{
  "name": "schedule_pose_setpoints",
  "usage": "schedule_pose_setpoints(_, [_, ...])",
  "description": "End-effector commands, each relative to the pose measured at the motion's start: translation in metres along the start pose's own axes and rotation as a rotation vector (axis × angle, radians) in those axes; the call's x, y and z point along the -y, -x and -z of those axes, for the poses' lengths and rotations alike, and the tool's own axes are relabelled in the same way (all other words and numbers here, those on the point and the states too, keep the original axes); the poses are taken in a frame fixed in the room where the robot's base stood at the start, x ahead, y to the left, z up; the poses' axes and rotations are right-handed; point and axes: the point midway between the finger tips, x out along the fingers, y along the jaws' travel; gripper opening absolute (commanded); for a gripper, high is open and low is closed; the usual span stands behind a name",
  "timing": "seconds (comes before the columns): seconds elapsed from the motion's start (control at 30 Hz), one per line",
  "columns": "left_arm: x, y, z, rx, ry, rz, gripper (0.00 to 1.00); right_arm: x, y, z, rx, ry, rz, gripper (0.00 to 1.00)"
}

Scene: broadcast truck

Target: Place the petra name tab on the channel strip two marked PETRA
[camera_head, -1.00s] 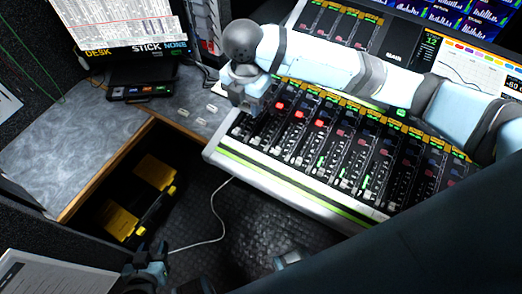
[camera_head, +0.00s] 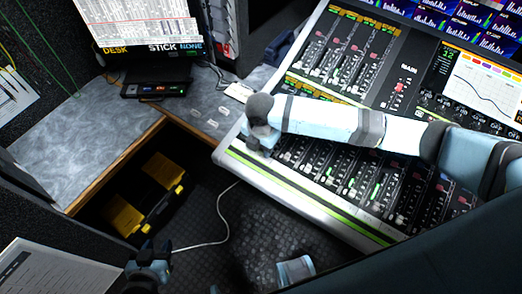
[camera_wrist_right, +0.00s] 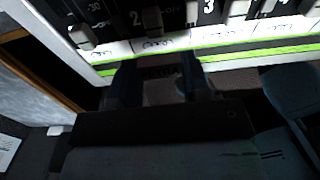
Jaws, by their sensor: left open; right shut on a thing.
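My right gripper (camera_head: 262,150) is over the front left edge of the mixing console (camera_head: 300,207). In the right wrist view its two dark fingers (camera_wrist_right: 160,88) are at the console's front edge, below channel strip two (camera_wrist_right: 152,20), which bears a "2". My left gripper (camera_head: 148,262) is open, low at the bottom left, away from the console.
Small white tabs (camera_head: 224,112) lie on the grey desk (camera_head: 95,130) left of the console. A black device (camera_head: 153,90) sits below a monitor (camera_head: 140,30). A yellow and black case (camera_head: 160,170) lies below the desk. A white cable (camera_head: 215,225) runs along the floor.

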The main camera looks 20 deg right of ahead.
Motion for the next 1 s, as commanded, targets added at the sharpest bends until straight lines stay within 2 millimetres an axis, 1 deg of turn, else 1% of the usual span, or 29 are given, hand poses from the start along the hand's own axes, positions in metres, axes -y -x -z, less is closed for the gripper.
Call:
schedule_pose_setpoints(0.03, [0.0,0.0,-0.001,0.001,0.0,0.0,0.43,0.001,-0.009,0.0,-0.001,-0.001,0.004,0.21])
schedule_pose_setpoints(0.1, [0.0,-0.001,-0.002,0.002,0.001,0.0,0.43,0.001,-0.021,0.001,-0.002,-0.001,0.004,0.21])
schedule_pose_setpoints(0.17, [0.0,-0.001,-0.002,0.004,0.001,0.0,0.43,0.001,-0.028,0.0,-0.001,0.0,0.005,0.21])
schedule_pose_setpoints(0.53, [-0.001,-0.001,-0.004,0.007,0.001,0.0,0.43,0.001,-0.032,0.0,0.0,0.0,0.002,0.21])
schedule_pose_setpoints(0.57, [-0.001,-0.001,-0.004,0.007,0.001,0.0,0.43,0.001,-0.032,0.0,0.0,0.0,0.001,0.5])
schedule_pose_setpoints(0.6, [0.0,-0.001,-0.004,0.006,0.001,0.0,0.43,0.001,-0.032,0.0,0.0,0.0,0.002,0.59])
schedule_pose_setpoints(0.63, [0.0,-0.001,-0.004,0.006,0.001,0.0,0.43,0.001,-0.032,0.0,0.0,0.0,0.002,0.66])
schedule_pose_setpoints(0.67, [0.0,-0.001,-0.003,0.006,0.001,0.0,0.43,0.001,-0.032,0.0,0.0,0.0,0.002,0.69])
schedule_pose_setpoints(0.9, [0.0,0.0,-0.001,0.002,0.001,0.0,0.43,0.001,-0.031,0.0,0.0,0.0,0.002,0.69])
schedule_pose_setpoints(1.0, [0.0,0.0,-0.001,0.001,0.001,0.0,0.43,0.0,-0.026,0.0,0.0,0.0,0.001,0.69])
